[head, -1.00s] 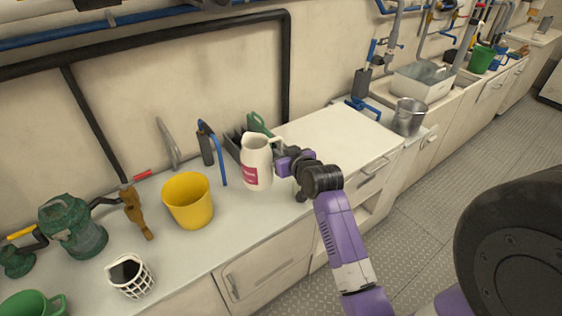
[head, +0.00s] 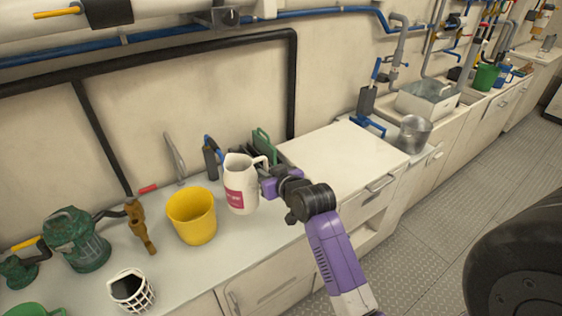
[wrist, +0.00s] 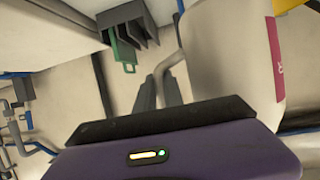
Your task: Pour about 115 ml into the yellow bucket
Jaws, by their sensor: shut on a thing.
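The yellow bucket (head: 191,217) stands upright on the counter in the head view. A white pitcher (head: 240,183) with a red label is just right of it, upright or nearly so, with its handle toward my gripper. My gripper (head: 266,183) is shut on the pitcher's handle. In the wrist view the pitcher's pale side (wrist: 225,50) and handle (wrist: 166,70) are close, with the dark fingers (wrist: 158,92) at the handle. A piece of the yellow bucket (wrist: 288,4) shows at the top right corner. The contents of the pitcher and bucket cannot be seen.
A white basket (head: 132,290), a green lantern (head: 75,238) and a brass fitting (head: 139,225) stand left of the bucket. A dark rack with a green item (head: 263,146) is behind the pitcher. The raised white worktop (head: 340,155) to the right is mostly clear.

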